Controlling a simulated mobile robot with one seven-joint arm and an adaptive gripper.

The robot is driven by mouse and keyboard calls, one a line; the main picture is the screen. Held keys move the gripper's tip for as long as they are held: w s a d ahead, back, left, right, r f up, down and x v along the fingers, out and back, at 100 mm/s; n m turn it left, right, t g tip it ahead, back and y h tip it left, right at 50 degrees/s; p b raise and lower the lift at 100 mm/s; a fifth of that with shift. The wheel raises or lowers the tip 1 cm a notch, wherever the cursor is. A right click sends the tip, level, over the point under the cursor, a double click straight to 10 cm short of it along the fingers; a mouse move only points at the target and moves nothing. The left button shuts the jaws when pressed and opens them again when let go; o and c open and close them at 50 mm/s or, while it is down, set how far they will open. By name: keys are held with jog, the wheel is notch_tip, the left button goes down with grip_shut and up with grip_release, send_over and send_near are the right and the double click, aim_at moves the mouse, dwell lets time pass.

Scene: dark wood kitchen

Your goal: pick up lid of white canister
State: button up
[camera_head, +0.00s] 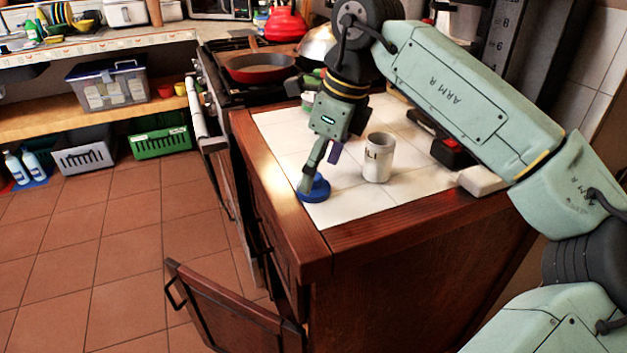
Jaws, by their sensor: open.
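A white canister (378,159) with dark marks on its side stands upright on the white tiled countertop; its top looks uncovered. A round blue lid-like piece (318,190) is at the counter's left front edge, left of the canister. My gripper (320,172) is open and points down over this blue piece, left of and apart from the canister. One finger reaches down to the blue piece and overlaps it in view; I cannot tell whether they touch. The other finger is higher, between the blue piece and the canister.
A black and red device (447,150) and a white block (482,181) lie right of the canister. A red pan (260,68) is on the stove behind. A cabinet door (225,310) hangs open below. Tiles right of the canister are partly clear.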

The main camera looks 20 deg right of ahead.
jog(key=shift+x, duration=1.35)
jog(key=shift+a, duration=0.1)
jog(key=shift+c, duration=0.4)
jog(key=c, duration=0.9)
